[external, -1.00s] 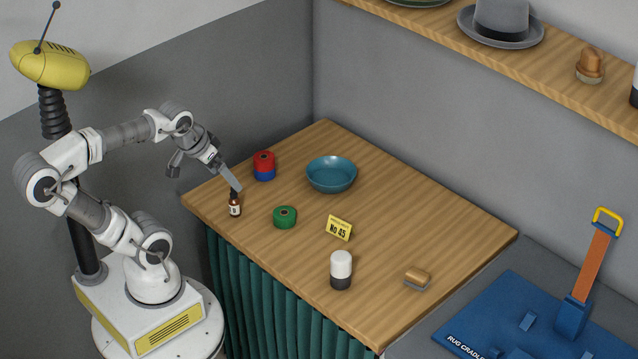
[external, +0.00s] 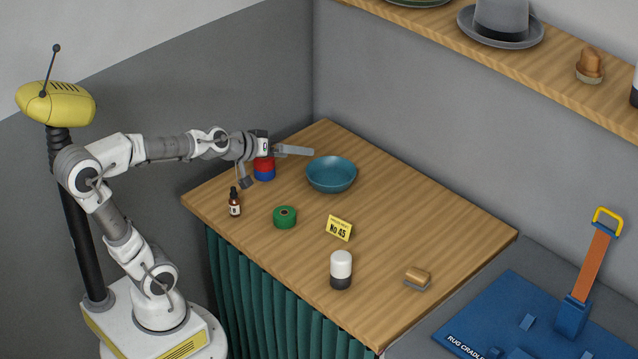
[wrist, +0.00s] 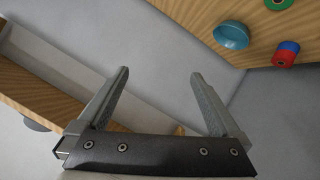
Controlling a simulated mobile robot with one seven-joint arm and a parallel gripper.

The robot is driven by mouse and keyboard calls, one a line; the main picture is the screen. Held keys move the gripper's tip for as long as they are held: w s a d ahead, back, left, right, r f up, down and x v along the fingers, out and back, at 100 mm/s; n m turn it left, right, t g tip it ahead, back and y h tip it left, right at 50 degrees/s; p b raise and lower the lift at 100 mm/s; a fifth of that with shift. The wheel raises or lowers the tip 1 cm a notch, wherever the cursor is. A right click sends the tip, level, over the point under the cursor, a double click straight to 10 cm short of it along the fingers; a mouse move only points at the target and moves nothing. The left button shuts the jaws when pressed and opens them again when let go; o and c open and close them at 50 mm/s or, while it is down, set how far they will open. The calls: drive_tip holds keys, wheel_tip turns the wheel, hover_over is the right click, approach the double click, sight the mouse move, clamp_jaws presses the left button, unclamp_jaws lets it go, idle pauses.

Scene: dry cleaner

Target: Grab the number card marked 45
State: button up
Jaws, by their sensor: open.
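The yellow number card (external: 339,228) reads "No 45" and stands tilted near the middle of the wooden table (external: 430,225). My gripper (external: 283,168) is over the back left of the table, left of and behind the card, in front of the red and blue spool in the external view. In the wrist view my gripper (wrist: 160,92) is open, with nothing between its two fingers. The card does not show in the wrist view, which faces the wall and a shelf.
Around the card are a green spool (external: 285,217), a teal bowl (external: 331,174), a white and black container (external: 341,270) and a small brush (external: 418,279). A brown bottle (external: 235,203) stands at the left edge. The red and blue spool (external: 264,171) is beneath my gripper.

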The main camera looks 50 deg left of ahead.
drive_tip(key=w+a+f+n+t+y+b, duration=0.1)
drive_tip(key=w+a+f+n+y+b, duration=0.25)
drive_tip(key=w+f, duration=0.3)
drive_tip(key=m+b, duration=0.4)
drive_tip(key=m, duration=0.2)
approach(340, 222)
drive_tip(key=x, duration=0.3)
drive_tip(key=shift+y, duration=0.25)
drive_tip(key=shift+w+d+f+m, duration=0.1)
drive_tip(key=shift+w+f+m, duration=0.1)
drive_tip(key=shift+m, duration=0.05)
drive_tip(key=b+x, duration=0.2)
drive_tip(key=x, duration=0.5)
drive_tip(key=shift+r, duration=0.1)
drive_tip(key=shift+c, duration=0.2)
drive_tip(key=c, duration=0.9)
